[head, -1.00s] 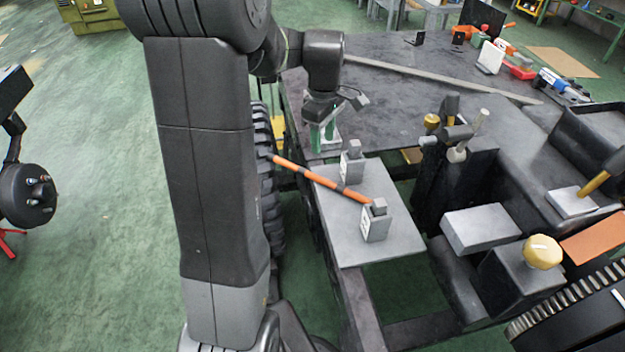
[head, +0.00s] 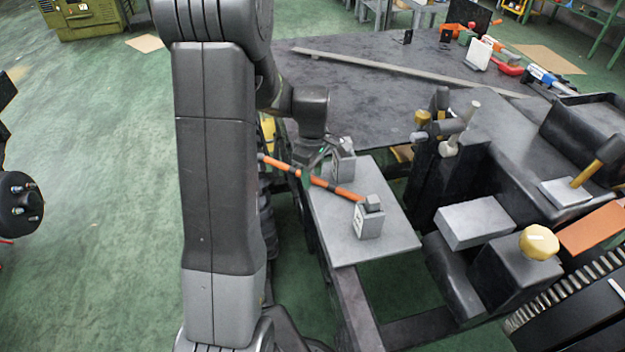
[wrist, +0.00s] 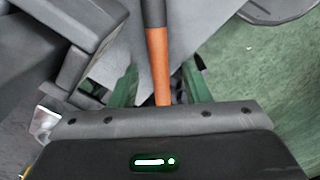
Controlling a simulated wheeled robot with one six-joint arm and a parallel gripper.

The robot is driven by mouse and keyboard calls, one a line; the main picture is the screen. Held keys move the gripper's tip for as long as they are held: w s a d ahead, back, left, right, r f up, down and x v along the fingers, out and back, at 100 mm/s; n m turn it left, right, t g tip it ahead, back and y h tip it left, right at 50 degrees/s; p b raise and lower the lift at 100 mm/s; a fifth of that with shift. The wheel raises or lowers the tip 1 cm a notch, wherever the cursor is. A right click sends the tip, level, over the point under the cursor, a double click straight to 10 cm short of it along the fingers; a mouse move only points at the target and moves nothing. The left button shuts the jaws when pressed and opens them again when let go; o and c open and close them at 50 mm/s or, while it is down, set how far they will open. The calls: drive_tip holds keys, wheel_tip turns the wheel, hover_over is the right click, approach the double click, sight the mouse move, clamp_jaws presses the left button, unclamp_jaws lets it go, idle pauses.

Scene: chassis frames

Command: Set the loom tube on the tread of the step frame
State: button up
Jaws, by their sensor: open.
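The loom tube (head: 335,189) is a thin orange rod with black bands. It lies aslant over a grey plate, its right end at the near grey block (head: 369,222) and its left end past the plate's left edge. My gripper (head: 308,172) is down at the tube's left half in the head view, partly hidden by the wrist. In the wrist view the green fingers of my open gripper (wrist: 160,88) stand on either side of the tube (wrist: 156,50), with gaps visible. I cannot tell for sure which surface is the step frame's tread.
The grey plate (head: 375,247) also bears a far block (head: 344,165) close to my gripper. A large dark table (head: 380,105) with a long bar lies behind. Dark posts (head: 432,175), a grey slab (head: 474,222) and a yellow knob (head: 538,243) stand to the right.

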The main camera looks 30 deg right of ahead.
drive_tip(key=shift+c, duration=0.2)
clamp_jaws()
drive_tip(key=shift+r, duration=0.15)
